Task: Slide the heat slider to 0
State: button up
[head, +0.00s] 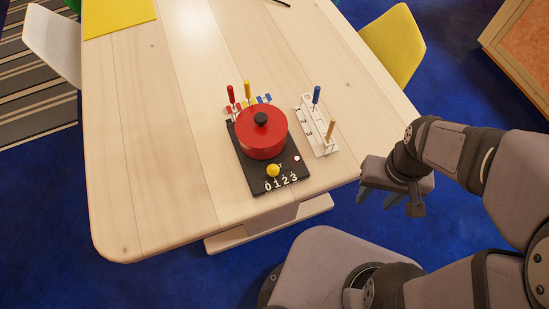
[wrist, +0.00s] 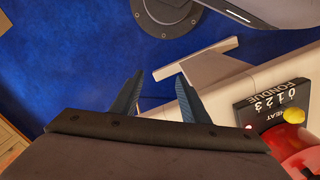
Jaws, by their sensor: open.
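A black fondue base (head: 294,184) lies near the table's front edge, with the digits 0 to 3 along its near side. Its yellow slider knob (head: 273,170) stands close behind the digits, by 0 and 1, nearest 1 as I see it. The knob (wrist: 294,115) also shows at the right of the wrist view, where the base (wrist: 246,116) is partly cut off. A red pot (head: 262,138) with a black lid knob sits on the base. My gripper (head: 380,199) is open and empty, beyond the table's front right edge, right of the base. Its two fingers (wrist: 160,82) are apart.
A white rack (head: 318,127) with blue- and orange-handled forks stands right of the base, between pot and gripper side. Red and yellow handles (head: 239,91) rise behind the pot. The left table surface (head: 160,150) is clear. A yellow chair (head: 397,45) stands at the far right.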

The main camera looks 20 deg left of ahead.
jog(key=s+a+r+n+g+p, duration=0.1)
jog(key=a+r+n+p, duration=0.2)
jog(key=a, duration=0.5)
jog(key=s+a+r+n+p, duration=0.2)
jog(key=a+r+n+p, duration=0.15)
jog(key=a, duration=0.45)
notch_tip(320, 180, up, 3)
jog(key=n+y, duration=0.1)
jog(key=n, duration=0.2)
send_over(274, 167)
jog(key=w, duration=0.1)
jog(key=shift+w+d, duration=0.15)
jog(key=shift+d, duration=0.25)
jog(key=shift+s+a+f+p, duration=0.1)
jog(key=shift+s+f, duration=0.1)
jog(key=shift+f, duration=1)
jog(key=shift+s+a+f+p, duration=0.1)
jog(key=shift+s+a+f, duration=0.1)
jog(key=shift+f, duration=1.05)
jog(key=shift+s+a+f+p, duration=0.1)
jog(key=shift+s+f, duration=0.1)
jog(key=shift+f, duration=1)
